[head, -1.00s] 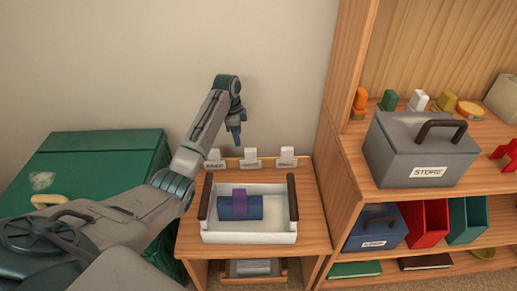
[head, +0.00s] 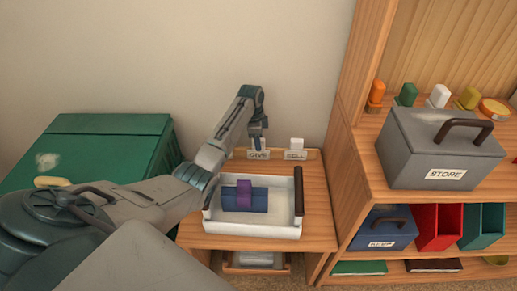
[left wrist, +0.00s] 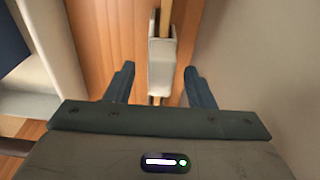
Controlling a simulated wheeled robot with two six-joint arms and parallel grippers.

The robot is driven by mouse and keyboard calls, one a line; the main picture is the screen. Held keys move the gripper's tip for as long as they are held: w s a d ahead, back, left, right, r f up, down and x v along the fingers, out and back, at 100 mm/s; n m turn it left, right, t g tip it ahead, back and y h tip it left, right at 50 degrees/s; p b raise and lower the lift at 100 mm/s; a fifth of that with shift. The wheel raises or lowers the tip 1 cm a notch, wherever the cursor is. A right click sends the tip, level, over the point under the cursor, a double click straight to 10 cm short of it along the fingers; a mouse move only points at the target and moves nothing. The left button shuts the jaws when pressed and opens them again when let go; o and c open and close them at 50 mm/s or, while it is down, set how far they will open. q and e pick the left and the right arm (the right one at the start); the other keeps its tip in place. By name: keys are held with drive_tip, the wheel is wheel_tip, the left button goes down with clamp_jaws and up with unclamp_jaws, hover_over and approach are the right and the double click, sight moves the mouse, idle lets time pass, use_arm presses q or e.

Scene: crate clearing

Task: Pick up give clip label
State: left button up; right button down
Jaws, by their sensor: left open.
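The give clip label (head: 258,155) stands on the wooden ledge at the back of the small table, against the wall. My left gripper (head: 258,140) is just above it, pointing down, and covers its upper part in the head view. In the left wrist view the left gripper (left wrist: 160,70) is open, and a pale clip (left wrist: 161,52) shows between and slightly beyond its fingers, apart from both. My right gripper is not in view.
A sell clip label (head: 296,150) stands to the right on the ledge. In front is a white tray (head: 252,231) with dark handles, holding a blue and purple item (head: 244,197). A wooden shelf with a grey STORE box (head: 440,150) is at right, a green chest (head: 100,130) at left.

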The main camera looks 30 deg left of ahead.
use_arm(q)
drive_tip(key=shift+f, duration=0.6)
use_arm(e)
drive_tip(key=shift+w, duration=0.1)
use_arm(q)
drive_tip(key=shift+r, duration=0.1)
clamp_jaws()
